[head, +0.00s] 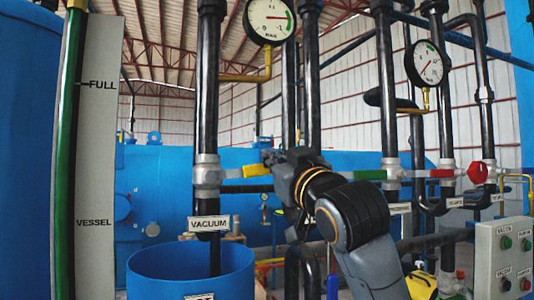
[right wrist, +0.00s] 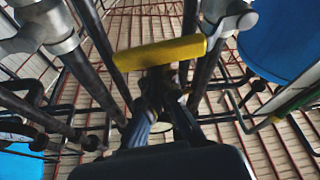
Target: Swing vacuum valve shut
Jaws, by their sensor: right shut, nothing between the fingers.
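The vacuum valve (head: 207,172) is a grey body on a black vertical pipe, above a white VACUUM label (head: 208,223). Its yellow handle (head: 256,171) points right, roughly level and across the pipe. In the right wrist view the yellow handle (right wrist: 160,53) lies crosswise just beyond the fingertips. My right gripper (head: 272,160) is at the handle's right end, shut with nothing held. Its dark fingers (right wrist: 163,82) also show in the right wrist view. I cannot tell whether they touch the handle. My left gripper is not in view.
A blue open drum (head: 190,282) stands below the valve. To the right are more pipes with a green handle (head: 366,175) and a red handle (head: 441,173). Gauges (head: 269,18) hang above. A control box (head: 504,258) is at the lower right.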

